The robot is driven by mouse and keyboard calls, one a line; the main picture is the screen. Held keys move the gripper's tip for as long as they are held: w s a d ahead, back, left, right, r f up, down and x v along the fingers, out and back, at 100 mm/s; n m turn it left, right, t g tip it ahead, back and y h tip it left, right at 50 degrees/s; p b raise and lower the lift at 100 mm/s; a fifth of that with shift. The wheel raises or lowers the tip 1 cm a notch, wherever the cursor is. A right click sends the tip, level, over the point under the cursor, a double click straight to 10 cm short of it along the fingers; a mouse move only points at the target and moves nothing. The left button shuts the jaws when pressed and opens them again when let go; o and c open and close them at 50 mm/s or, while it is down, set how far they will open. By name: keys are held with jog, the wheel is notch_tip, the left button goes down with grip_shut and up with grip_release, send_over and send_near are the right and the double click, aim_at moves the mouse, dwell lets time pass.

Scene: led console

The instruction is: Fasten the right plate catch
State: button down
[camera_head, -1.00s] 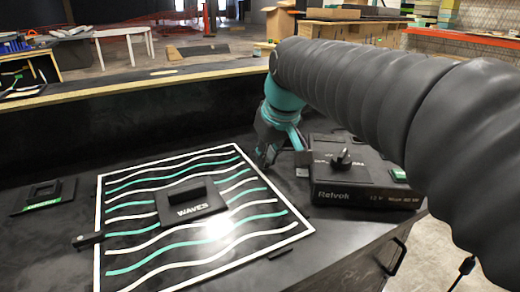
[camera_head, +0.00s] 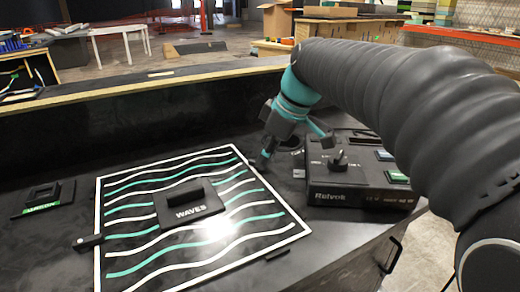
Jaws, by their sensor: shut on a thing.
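The plate (camera_head: 125,262) with white and teal wavy lines lies flat on the dark console top. It bears a dark block (camera_head: 188,206) marked WAVES. A dark catch (camera_head: 88,242) at its left side reaches over the plate's edge. My gripper (camera_head: 261,162) points down at the plate's upper right edge. It is shut on a small dark piece there, which looks like the right plate catch (camera_head: 252,162). The fingers largely hide that catch, so I cannot tell its exact angle.
A black Relvok box (camera_head: 340,197) with a knob and green-labelled parts stands close to the right of my gripper. A dark holder (camera_head: 43,199) with a green label sits at the far left. A raised ledge (camera_head: 170,75) runs behind the console.

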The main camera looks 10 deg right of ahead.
jog(key=n, duration=0.2)
jog(key=n+g, duration=0.1)
jog(key=n+g+p, duration=0.1)
jog(key=n, duration=0.1)
jog(key=shift+w+n+y, duration=0.25)
jog(key=shift+n+y, duration=0.05)
jog(key=shift+y, duration=0.1)
jog(key=shift+w+n+g+p, duration=0.2)
jog(key=shift+n+g+p, duration=0.7)
jog(key=shift+n, duration=1.4)
jog(key=shift+h, duration=0.3)
jog(key=c, duration=1.2)
grip_release()
jog(key=v, duration=1.2)
jog(key=shift+w+d, duration=0.1)
jog(key=shift+f, duration=0.1)
